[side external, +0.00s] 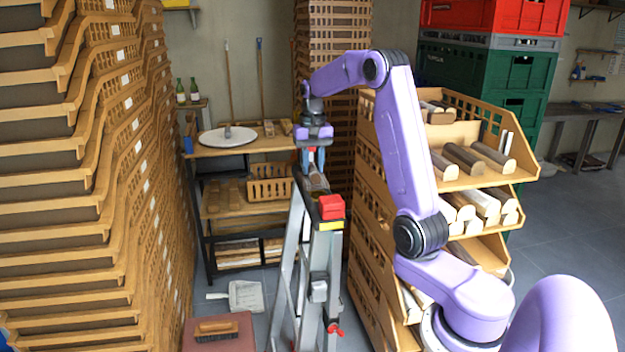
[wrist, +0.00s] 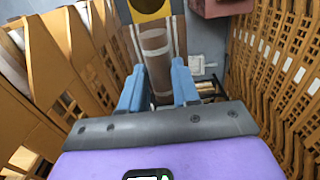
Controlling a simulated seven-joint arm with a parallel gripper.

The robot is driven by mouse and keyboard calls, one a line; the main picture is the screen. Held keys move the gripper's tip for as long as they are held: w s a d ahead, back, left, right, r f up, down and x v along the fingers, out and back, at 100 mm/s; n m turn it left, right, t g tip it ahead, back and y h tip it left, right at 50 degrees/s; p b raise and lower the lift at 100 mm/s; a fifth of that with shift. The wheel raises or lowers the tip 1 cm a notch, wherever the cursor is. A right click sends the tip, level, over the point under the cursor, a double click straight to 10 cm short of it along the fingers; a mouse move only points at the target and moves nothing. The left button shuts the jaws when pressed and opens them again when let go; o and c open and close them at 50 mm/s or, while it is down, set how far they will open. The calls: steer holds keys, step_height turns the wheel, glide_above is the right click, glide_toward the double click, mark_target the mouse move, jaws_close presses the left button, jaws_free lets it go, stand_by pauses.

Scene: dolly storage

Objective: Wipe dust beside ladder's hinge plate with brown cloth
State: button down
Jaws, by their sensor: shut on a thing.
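A grey metal stepladder (side external: 334,260) stands in the middle of the side view, with a red block (side external: 331,207) and a yellow label near its top. My gripper (side external: 318,168) points down over the ladder's top. It is shut on the brown cloth (side external: 317,184), which lies at the ladder's upper part. In the wrist view, the brown cloth (wrist: 156,62) shows between and beyond the blue fingers of my gripper (wrist: 159,88), with pale bands across the brown area. The dust and the hinge plate cannot be clearly told apart.
Tall stacked wooden crates (side external: 80,180) fill the left. A wooden rack (side external: 490,182) with rolls stands close on the right. A workbench (side external: 245,144) with a white plate is behind. A brush (side external: 218,328) rests on a reddish box (side external: 190,346) at the front.

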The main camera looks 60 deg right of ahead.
steer(key=shift+s+a, duration=0.95)
steer(key=shift+s, duration=0.05)
steer(key=shift+w+d, duration=0.1)
steer(key=shift+w+d, duration=1.5)
steer(key=shift+w, duration=0.1)
steer(key=shift+w+d, duration=0.3)
steer(key=shift+d, duration=0.05)
steer(key=shift+s+a, duration=1.6)
steer(key=shift+s, duration=0.05)
